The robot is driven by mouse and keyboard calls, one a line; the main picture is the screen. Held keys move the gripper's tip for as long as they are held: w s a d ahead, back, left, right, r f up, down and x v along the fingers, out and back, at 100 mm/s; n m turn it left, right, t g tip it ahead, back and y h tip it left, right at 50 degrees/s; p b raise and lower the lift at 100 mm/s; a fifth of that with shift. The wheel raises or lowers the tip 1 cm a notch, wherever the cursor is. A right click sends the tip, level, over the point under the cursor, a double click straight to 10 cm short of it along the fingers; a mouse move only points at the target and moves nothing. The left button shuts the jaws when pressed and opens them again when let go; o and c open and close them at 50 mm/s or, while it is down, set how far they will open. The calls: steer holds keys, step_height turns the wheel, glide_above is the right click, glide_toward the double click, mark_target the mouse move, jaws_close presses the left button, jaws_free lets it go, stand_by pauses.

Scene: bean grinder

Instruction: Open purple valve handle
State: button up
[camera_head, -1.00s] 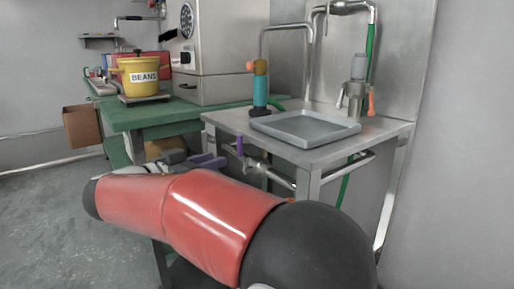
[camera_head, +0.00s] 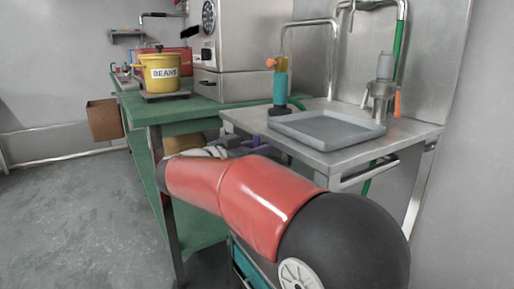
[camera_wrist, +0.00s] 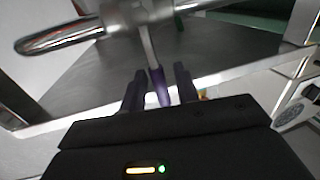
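The purple valve handle (camera_wrist: 160,88) hangs from a metal stem on a shiny pipe (camera_wrist: 70,34) in the wrist view. My gripper (camera_wrist: 160,75) is open, with one dark finger on each side of the handle. A small gap shows on both sides, so neither finger appears to press on it. In the head view, a bit of purple (camera_head: 257,140) shows beside my gripper (camera_head: 240,147), under the left edge of the metal sink table (camera_head: 340,153). My red arm hides the pipe there.
A grey tray (camera_head: 330,138) and a teal and orange bottle-like object (camera_head: 280,85) stand on the metal table above. The green table (camera_head: 170,108) on the left holds a yellow BEANS pot (camera_head: 160,74). Open floor lies at the left.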

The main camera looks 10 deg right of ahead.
jaws_close()
steer(key=shift+w, duration=0.1)
stand_by(0.3)
steer(key=w+a+f+n+g+p, duration=0.2)
steer(key=w+f+n+g+p, duration=0.2)
steer(key=n+p, duration=0.5)
steer(key=shift+w+f+n+y, duration=0.4)
steer(key=shift+w+f+n, duration=0.7)
steer(key=shift+n, duration=2.2)
steer(key=shift+s+f, duration=0.2)
steer(key=shift+f, duration=0.05)
jaws_free()
